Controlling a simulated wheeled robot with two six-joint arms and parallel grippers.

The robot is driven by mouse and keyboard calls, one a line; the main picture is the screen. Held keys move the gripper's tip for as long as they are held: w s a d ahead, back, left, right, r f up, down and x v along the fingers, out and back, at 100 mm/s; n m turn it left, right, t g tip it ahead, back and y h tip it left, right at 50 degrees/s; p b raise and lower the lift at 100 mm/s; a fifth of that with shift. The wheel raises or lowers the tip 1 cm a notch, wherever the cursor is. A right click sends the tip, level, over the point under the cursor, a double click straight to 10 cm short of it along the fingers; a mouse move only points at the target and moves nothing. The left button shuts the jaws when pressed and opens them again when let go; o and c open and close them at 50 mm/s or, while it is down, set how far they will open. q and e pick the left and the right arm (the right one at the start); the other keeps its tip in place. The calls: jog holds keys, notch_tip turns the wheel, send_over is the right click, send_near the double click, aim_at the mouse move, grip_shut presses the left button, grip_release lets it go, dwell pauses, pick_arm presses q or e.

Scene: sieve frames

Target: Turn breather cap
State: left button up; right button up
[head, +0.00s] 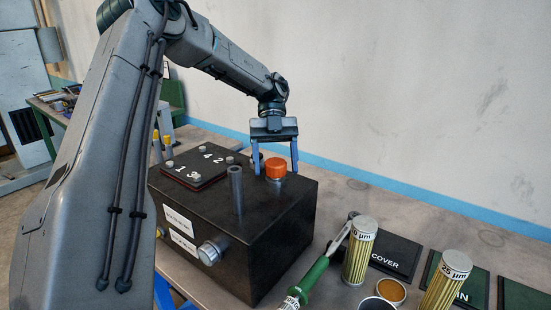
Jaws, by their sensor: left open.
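The breather cap (276,168) is an orange ribbed cap on a short light neck on top of the dark box-shaped tank (275,225). My left gripper (275,170) points down over it with two blue fingers. The fingers are apart, one at each side of the cap, with their tips near the cap's height. I cannot tell whether either finger touches the cap. My right gripper is not in view.
A grey pipe (236,188) stands upright on the tank, left of the cap. A numbered bolted plate (196,167) lies behind it. On the bench at right are filter cartridges (358,250), a green-handled tool (312,276) and dark mats (387,256).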

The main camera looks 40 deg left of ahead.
pick_arm(q)
jog(key=v, duration=1.1)
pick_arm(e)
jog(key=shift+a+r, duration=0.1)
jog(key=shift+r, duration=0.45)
pick_arm(q)
jog(key=shift+f, duration=0.1)
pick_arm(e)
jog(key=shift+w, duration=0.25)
pick_arm(q)
jog(key=shift+s+f, duration=0.1)
